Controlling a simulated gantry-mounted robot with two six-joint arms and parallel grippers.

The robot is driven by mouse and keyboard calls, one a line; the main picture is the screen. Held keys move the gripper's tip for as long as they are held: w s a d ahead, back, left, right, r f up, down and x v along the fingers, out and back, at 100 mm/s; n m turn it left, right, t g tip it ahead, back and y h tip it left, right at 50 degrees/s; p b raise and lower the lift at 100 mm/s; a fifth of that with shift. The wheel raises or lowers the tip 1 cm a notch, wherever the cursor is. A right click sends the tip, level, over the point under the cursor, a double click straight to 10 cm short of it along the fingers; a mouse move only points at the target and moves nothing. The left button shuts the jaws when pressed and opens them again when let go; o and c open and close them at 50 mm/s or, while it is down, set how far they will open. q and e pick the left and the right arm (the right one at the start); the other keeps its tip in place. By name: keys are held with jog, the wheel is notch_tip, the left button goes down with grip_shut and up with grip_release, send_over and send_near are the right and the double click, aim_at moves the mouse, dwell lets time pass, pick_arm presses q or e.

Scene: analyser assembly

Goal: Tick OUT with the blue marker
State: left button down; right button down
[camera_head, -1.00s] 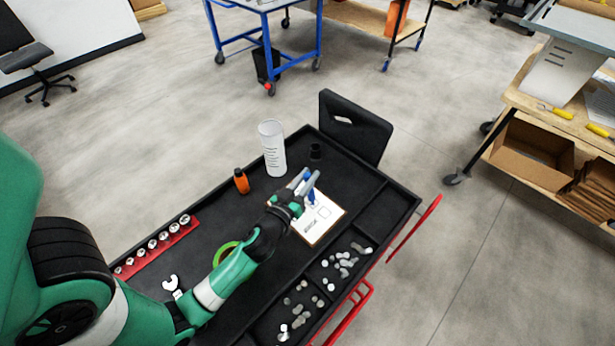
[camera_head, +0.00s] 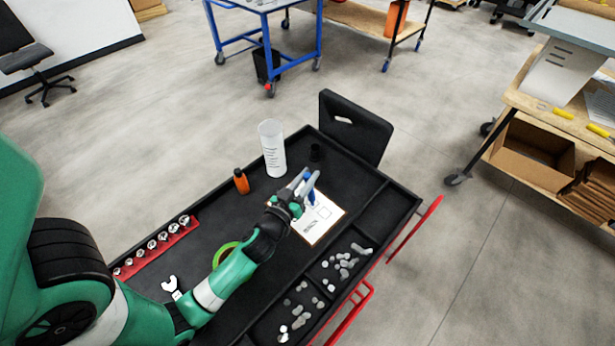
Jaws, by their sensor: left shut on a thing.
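My left gripper (camera_head: 306,186) is shut on the blue marker (camera_head: 311,193) and holds it over the left part of a white card (camera_head: 322,220). The card lies on the black cart top and carries small dark print and a box outline. The print is too small to read, so I cannot tell which mark is OUT. The gripper hides the card's upper left part. I cannot tell whether the marker's tip touches the card. My right gripper does not show.
A red socket rail (camera_head: 155,247), a wrench (camera_head: 172,287) and a green ring (camera_head: 222,254) lie left. Metal parts (camera_head: 345,262) fill compartments at the front right.

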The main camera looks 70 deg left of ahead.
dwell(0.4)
pick_arm(q)
notch_tip(320, 180, up, 7)
jog(key=p, duration=0.6)
jog(key=shift+f, duration=0.15)
dwell(0.4)
